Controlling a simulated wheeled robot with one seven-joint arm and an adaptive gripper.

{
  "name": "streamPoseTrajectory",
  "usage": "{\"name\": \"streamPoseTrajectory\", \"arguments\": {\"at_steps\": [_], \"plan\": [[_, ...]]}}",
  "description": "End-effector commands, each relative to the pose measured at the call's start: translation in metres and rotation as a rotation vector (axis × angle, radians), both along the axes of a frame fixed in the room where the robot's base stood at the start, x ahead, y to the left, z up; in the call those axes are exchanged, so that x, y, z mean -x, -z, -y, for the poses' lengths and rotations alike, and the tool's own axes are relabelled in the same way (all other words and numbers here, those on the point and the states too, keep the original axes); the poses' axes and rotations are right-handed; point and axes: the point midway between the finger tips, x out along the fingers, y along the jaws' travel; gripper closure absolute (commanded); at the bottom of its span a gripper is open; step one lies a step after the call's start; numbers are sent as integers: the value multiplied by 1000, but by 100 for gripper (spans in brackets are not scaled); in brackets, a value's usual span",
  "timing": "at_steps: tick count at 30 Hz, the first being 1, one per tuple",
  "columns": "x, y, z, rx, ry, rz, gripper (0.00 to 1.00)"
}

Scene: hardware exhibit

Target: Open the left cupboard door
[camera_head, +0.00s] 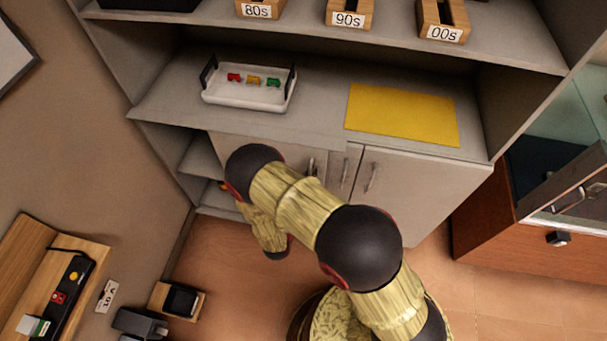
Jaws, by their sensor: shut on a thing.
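The left cupboard door (293,155) is a grey panel under the counter, mostly hidden behind my arm. A dark upright handle-like part (312,167) shows at its right, just above my arm link. A narrow panel with a slim handle (345,172) stands beside it. The right cupboard door (430,195) is flat and shut, with a slim metal handle (372,178). My arm reaches over the floor to the left door and bends down at the wrist. My gripper is hidden behind my own arm, so its contact with the door does not show.
Shelves (203,162) show inside the opening left of the door. A white tray (245,98) with small coloured pieces and a yellow mat (400,114) lie on the counter. A brown cabinet (490,215) stands right.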

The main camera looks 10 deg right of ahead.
Motion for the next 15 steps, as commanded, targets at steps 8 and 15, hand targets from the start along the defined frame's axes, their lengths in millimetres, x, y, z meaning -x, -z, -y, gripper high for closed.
{"name": "streamPoseTrajectory", "arguments": {"at_steps": [8,15], "plan": [[1,0,3,1,0,0,100],[1,0,3,1,0,-1,89]]}}
